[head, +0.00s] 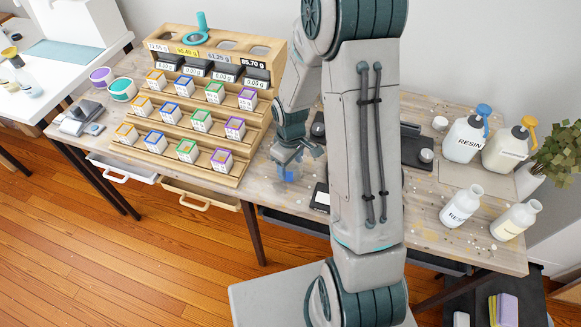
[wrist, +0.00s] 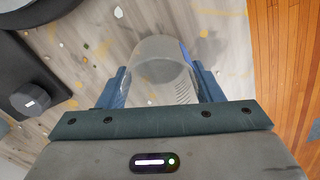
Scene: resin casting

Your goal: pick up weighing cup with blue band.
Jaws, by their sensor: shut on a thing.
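A clear weighing cup (wrist: 160,62) stands between the two blue fingers of my gripper (wrist: 160,85) in the wrist view. A strip of blue shows at the cup's right side. In the head view my gripper (head: 289,156) points down at the front part of the wooden table, right of the stepped rack. The cup (head: 290,174) shows there as a faint, see-through shape with a bluish patch below the fingers. My gripper is shut on the cup. I cannot tell whether the cup's base touches the table.
The stepped wooden rack (head: 170,143) with several small labelled boxes stands at left. A small dark device (head: 321,197) lies right of the cup, partly behind my arm. Resin bottles (head: 464,138) stand at right. The table's front edge is close to the cup.

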